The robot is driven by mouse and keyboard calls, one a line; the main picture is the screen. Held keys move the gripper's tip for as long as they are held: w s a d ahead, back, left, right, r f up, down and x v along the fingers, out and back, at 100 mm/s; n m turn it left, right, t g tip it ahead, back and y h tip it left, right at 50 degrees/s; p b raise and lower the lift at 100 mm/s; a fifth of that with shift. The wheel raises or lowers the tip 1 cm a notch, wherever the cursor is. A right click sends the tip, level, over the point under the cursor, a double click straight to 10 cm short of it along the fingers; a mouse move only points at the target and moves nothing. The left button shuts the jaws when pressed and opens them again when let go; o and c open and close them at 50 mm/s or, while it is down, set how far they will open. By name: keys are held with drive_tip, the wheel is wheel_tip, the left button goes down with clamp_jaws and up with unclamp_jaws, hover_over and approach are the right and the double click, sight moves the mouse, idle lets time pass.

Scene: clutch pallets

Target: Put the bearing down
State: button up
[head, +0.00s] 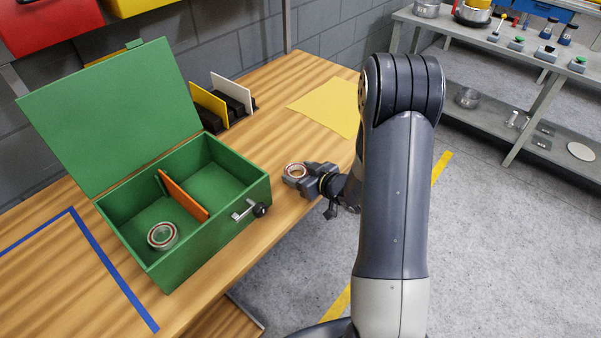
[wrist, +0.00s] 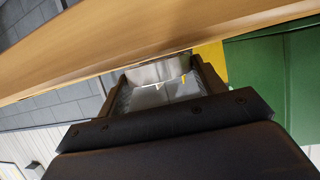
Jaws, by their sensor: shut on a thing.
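A ring-shaped bearing (head: 296,170) with a reddish band sits in my gripper (head: 297,178), just right of the green box in the head view. In the wrist view, my gripper (wrist: 160,90) is shut on the bearing, whose shiny metal side (wrist: 158,72) shows between the fingers. I cannot tell from these views how high it is above the table. A second, similar bearing (head: 162,236) lies in the near-left compartment of the open green box (head: 210,238). Part of the box also shows at the right in the wrist view (wrist: 275,75).
An orange divider (head: 182,195) splits the box; its lid stands open and a latch (head: 258,210) sticks out in front. A yellow sheet (head: 325,107) lies on the wooden table (head: 275,90). A rack with upright panels (head: 230,95) stands behind. Blue tape (head: 110,265) marks the table's left part.

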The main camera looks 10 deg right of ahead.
drive_tip(key=shift+f+b, duration=0.3)
drive_tip(key=shift+b, duration=0.05)
drive_tip(key=o, duration=1.2)
drive_tip(key=shift+r, duration=0.1)
